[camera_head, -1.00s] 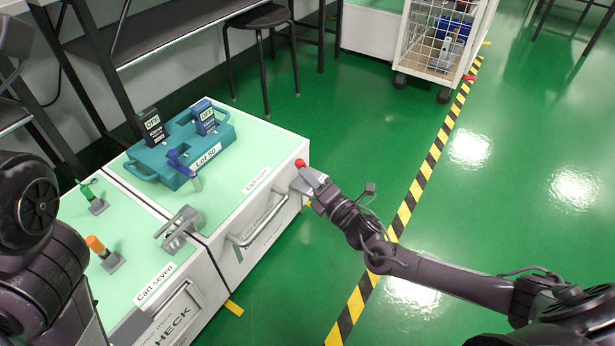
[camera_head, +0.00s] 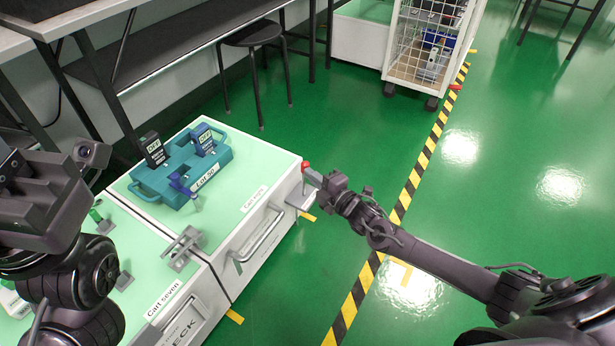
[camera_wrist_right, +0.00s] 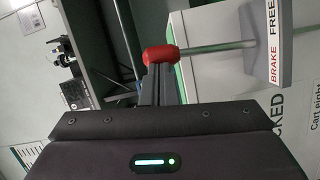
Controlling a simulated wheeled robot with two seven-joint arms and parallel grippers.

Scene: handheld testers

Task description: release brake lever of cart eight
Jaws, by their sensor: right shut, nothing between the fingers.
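Cart eight (camera_head: 254,240) is the white cart with a pale green top in the head view. Its brake lever has a red knob (camera_head: 306,166) at the near far-right corner. In the right wrist view the red knob (camera_wrist_right: 166,55) sits on a metal rod (camera_wrist_right: 215,46), which meets a plate (camera_wrist_right: 275,45) between the words BRAKE and FREE. My right gripper (camera_head: 316,181) is shut and empty, its tips right at the knob; contact cannot be told. It also shows in the wrist view (camera_wrist_right: 165,80). My left gripper (camera_head: 35,195) is at the left; its fingers are unclear.
A teal case (camera_head: 182,168) with handheld testers lies on cart eight. Cart seven (camera_head: 150,268) adjoins it, with a grey latch (camera_head: 183,245) at the seam. A black stool (camera_head: 252,36) and a wire cart (camera_head: 428,50) stand behind.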

